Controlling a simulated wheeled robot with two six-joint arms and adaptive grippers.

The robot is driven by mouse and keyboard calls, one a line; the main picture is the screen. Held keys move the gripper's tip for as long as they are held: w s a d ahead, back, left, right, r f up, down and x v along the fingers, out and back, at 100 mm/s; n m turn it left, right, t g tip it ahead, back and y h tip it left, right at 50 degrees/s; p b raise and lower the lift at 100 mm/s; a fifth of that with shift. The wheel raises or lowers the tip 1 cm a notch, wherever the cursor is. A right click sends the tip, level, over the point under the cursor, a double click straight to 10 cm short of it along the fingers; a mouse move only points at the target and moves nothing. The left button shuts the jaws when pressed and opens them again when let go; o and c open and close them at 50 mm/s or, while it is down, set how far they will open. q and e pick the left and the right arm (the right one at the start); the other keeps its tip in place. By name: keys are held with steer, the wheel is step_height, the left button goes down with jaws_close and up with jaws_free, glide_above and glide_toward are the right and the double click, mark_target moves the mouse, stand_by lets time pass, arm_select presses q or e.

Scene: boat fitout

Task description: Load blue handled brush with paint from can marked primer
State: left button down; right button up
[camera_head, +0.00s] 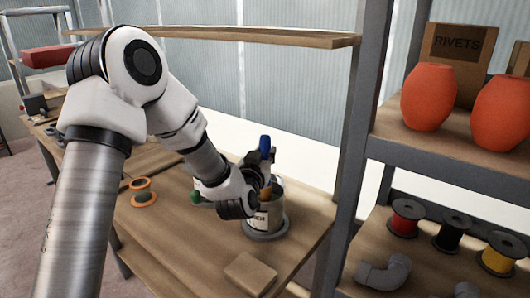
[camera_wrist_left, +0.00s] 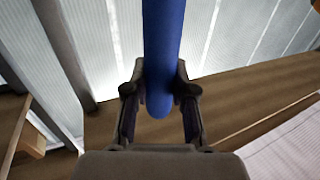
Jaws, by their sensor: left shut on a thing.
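My left gripper (camera_head: 258,172) is shut on the blue-handled brush, whose blue handle (camera_head: 265,146) stands up from the jaws. In the left wrist view the blue handle (camera_wrist_left: 163,50) runs upright between the two fingers (camera_wrist_left: 160,100). A pale can (camera_head: 271,214) with a printed label stands on the workbench right below the gripper. The arm hides part of the can and its lettering. A brownish lower part of the brush shows at the can's mouth; I cannot tell whether the bristles touch paint. My right gripper is not in view.
The workbench (camera_head: 165,228) also bears an orange spool (camera_head: 143,191) and a small wooden block (camera_head: 250,273). A green thing is partly hidden behind my left wrist. Shelving with orange vases (camera_head: 428,97), a RIVETS box (camera_head: 455,55) and wire spools (camera_head: 405,217) stands at right.

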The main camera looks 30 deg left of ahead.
mark_target(265, 135)
arm_select(q)
steer(key=shift+w+a, duration=0.1)
steer(key=shift+w, duration=0.05)
stand_by(0.3)
steer(key=shift+f+b, duration=0.45)
steer(key=shift+f, duration=0.15)
stand_by(1.1)
steer(key=shift+r, duration=0.1)
step_height(265, 135, up, 7)
steer(key=p, duration=0.5)
stand_by(0.3)
stand_by(0.4)
